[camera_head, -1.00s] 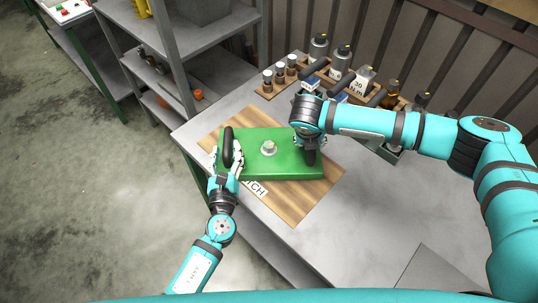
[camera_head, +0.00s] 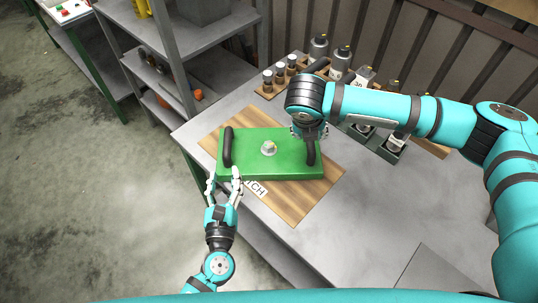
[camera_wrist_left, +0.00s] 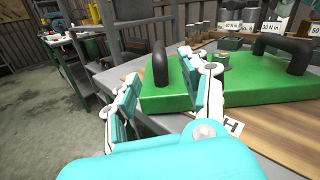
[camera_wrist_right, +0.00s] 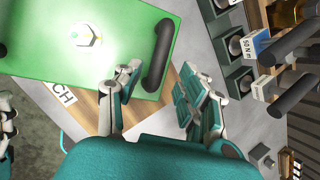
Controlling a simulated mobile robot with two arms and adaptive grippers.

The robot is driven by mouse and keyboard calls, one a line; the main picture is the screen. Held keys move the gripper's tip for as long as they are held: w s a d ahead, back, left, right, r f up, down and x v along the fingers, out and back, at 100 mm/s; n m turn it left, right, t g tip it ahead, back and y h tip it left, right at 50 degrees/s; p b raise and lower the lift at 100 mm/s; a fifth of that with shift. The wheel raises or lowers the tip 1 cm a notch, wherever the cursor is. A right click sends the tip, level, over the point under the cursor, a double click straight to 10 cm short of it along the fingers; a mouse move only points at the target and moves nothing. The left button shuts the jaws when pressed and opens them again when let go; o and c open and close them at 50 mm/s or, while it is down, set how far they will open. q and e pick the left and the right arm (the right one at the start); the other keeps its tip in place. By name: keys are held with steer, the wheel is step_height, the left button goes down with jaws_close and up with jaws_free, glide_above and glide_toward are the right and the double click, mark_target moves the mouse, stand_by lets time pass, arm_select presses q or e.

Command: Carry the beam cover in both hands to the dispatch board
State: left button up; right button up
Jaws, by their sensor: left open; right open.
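The beam cover (camera_head: 265,168) is a green slab with a black handle at each end and a pale hex fitting in the middle. It lies flat on the wooden dispatch board (camera_head: 290,207), whose label is partly covered. My left gripper (camera_head: 224,179) is open and empty at the cover's near left edge, apart from the left handle (camera_head: 228,147); this handle also shows in the left wrist view (camera_wrist_left: 160,65). My right gripper (camera_head: 310,131) is open above the right handle (camera_head: 310,153). In the right wrist view this handle (camera_wrist_right: 158,55) lies clear beyond the fingers.
Bottles and small jars (camera_head: 280,73) stand in wooden holders along the table's back, with grey-green racks (camera_head: 390,148) below my right forearm. A grey shelf unit (camera_head: 165,50) stands at the back left.

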steer(key=shift+v, duration=1.85)
steer(key=shift+f, duration=0.1)
